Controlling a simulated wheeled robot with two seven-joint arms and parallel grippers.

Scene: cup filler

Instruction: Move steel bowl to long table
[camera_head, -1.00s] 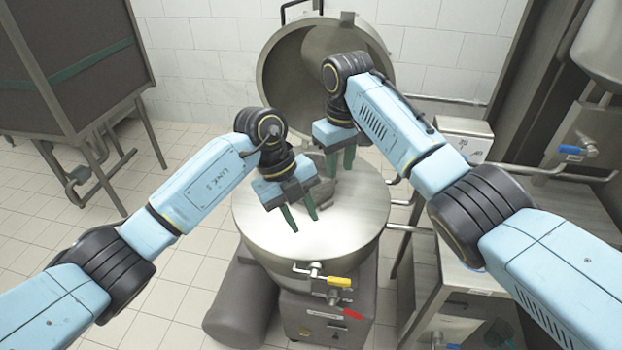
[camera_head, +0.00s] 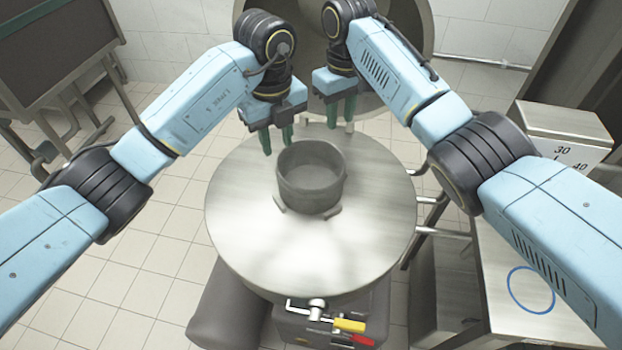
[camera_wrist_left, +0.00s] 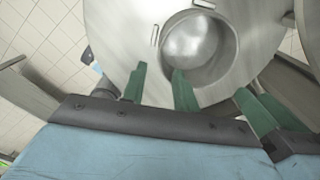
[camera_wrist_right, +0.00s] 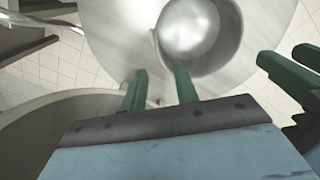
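The steel bowl (camera_head: 312,180), round and dark grey with side handles, sits upright on the round steel top of a vessel (camera_head: 245,235). Its shiny inside shows in the left wrist view (camera_wrist_left: 198,45) and the right wrist view (camera_wrist_right: 190,30). My left gripper (camera_head: 277,140) is open and empty, beyond the bowl to its upper left. My right gripper (camera_head: 340,113) is open and empty, beyond the bowl to its upper right. Both appear apart from the bowl. A steel table (camera_head: 500,270) stands at the right, partly behind my right arm; I cannot tell whether it is the long table.
A blue ring (camera_head: 531,290) marks the steel table top. A numbered box (camera_head: 570,140) stands behind it. A large open drum stands behind the grippers. Valves with yellow and red handles (camera_head: 350,326) project at the vessel's front. A dark cabinet (camera_head: 60,50) is at the far left.

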